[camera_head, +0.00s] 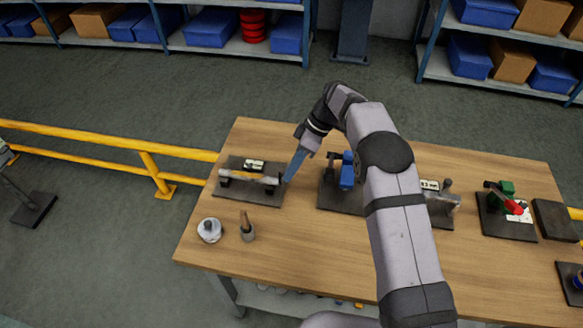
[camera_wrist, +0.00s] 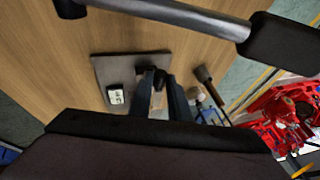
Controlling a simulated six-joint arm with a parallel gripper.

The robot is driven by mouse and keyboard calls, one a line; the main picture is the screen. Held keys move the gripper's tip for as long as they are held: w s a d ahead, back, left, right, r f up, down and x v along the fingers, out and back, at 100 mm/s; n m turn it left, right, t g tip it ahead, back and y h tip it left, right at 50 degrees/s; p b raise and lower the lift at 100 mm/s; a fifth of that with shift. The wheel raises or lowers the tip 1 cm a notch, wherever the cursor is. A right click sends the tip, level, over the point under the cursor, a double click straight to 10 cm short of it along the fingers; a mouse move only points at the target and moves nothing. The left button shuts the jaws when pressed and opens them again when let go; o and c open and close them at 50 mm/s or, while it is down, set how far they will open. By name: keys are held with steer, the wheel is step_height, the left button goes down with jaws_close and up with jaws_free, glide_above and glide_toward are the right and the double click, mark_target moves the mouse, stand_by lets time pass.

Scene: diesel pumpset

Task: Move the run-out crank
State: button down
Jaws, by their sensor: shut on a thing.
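The run-out rig is a dark base plate (camera_head: 240,200) at the left of the table. It carries a horizontal shaft (camera_head: 250,177) and a small white label (camera_head: 254,164). My gripper (camera_head: 287,179) comes down from above at the right end of the shaft. In the wrist view a plate (camera_wrist: 104,68) with a white label (camera_wrist: 116,97) lies beyond my fingers. My gripper (camera_wrist: 162,85) is shut there on a small dark piece (camera_wrist: 160,79), taken as the crank's handle. The crank's arm and the contact are mostly hidden by the fingers.
A round pale part (camera_head: 209,230) and an upright handled tool (camera_head: 247,229) stand in front of the plate. A blue fixture (camera_head: 347,171) is to the right, and a green and red one (camera_head: 507,195) is farther right. A yellow rail (camera_head: 110,140) runs left of the table.

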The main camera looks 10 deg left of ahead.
steer(key=shift+w+r, duration=0.1)
steer(key=c, duration=1.6)
jaws_free()
steer(key=shift+c, duration=0.2)
steer(key=b+v, duration=0.2)
steer(key=v, duration=0.5)
steer(key=shift+r, duration=0.1)
